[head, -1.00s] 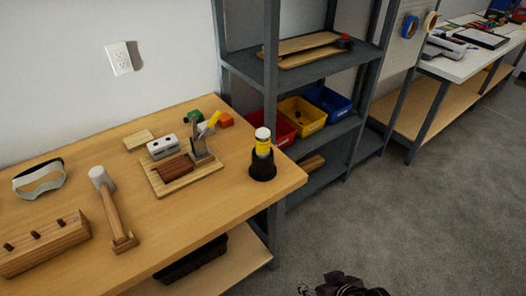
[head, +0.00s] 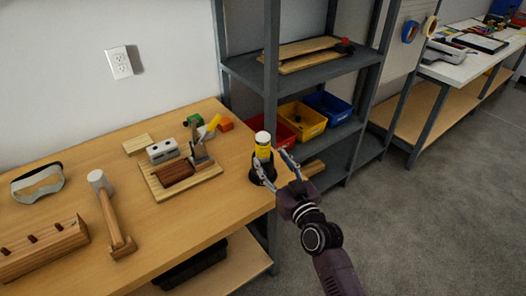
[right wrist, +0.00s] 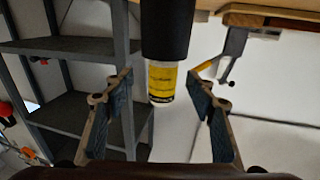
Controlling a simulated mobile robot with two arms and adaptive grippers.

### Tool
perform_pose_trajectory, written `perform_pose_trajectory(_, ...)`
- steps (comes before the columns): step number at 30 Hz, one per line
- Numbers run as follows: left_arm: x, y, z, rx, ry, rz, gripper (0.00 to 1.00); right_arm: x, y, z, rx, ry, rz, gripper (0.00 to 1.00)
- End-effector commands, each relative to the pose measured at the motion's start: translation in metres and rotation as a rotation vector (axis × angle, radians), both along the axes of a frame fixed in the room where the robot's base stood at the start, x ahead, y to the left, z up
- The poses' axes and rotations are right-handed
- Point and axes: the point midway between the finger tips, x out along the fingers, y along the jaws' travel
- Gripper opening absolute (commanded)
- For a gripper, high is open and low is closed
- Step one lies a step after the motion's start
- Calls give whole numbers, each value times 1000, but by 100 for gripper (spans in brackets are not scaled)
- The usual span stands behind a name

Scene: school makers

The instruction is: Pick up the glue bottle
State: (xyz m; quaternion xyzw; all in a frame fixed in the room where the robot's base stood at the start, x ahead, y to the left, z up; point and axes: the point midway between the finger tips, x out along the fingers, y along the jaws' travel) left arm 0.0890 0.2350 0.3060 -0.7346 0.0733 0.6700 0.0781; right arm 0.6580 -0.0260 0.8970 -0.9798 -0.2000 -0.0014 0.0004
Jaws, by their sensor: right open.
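The glue bottle (head: 262,147) has a yellow label and a white cap. It stands upright in a black cup-like holder (head: 259,177) near the right end of the wooden workbench. My right gripper (head: 271,171) is open, with its fingers close to the bottle and holder. In the right wrist view, which looks upside down, the bottle (right wrist: 162,82) shows between the two spread fingers of the right gripper (right wrist: 160,118), and the dark holder (right wrist: 165,30) shows above it. The fingers look apart from the bottle on both sides. My left gripper is not in view.
On the workbench (head: 140,225) are a mallet (head: 111,213), safety goggles (head: 38,182), a wooden block with pegs (head: 42,249) and a wooden board with a clamp (head: 201,173). A grey metal shelf (head: 300,70) with coloured bins stands just behind the bottle.

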Motion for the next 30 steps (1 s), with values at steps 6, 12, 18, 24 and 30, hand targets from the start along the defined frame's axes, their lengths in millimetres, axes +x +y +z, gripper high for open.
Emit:
perform_pose_trajectory(6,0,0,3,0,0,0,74,19,11,2,2,1,1,51)
perform_pose_trajectory(12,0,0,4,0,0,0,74,42,23,0,-1,1,1,51)
perform_pose_trajectory(18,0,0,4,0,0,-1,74,51,28,-1,0,3,1,51)
perform_pose_trajectory(24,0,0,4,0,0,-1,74,52,28,-1,-1,3,1,51)
perform_pose_trajectory(30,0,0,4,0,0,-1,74,51,27,-1,-1,3,1,30)
